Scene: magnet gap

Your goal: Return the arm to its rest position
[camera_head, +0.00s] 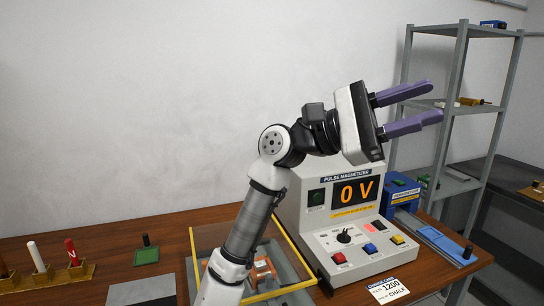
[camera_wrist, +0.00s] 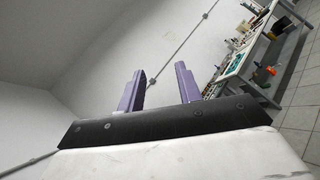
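My arm rises from the bottom of the head view, in front of the bench. My gripper (camera_head: 428,102) is held high, pointing right and slightly up, above the pulse magnetizer. Its two purple fingers are apart with nothing between them. In the wrist view the gripper (camera_wrist: 160,80) also shows spread fingers, with wall behind them. The pulse magnetizer (camera_head: 306,205) is a pale box on the bench, its display reading 0 V. My gripper touches nothing.
A yellow-edged clear guard (camera_head: 289,238) stands left of the magnetizer, partly behind my arm. Grey shelving (camera_head: 453,95) stands at right. Open air surrounds the gripper.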

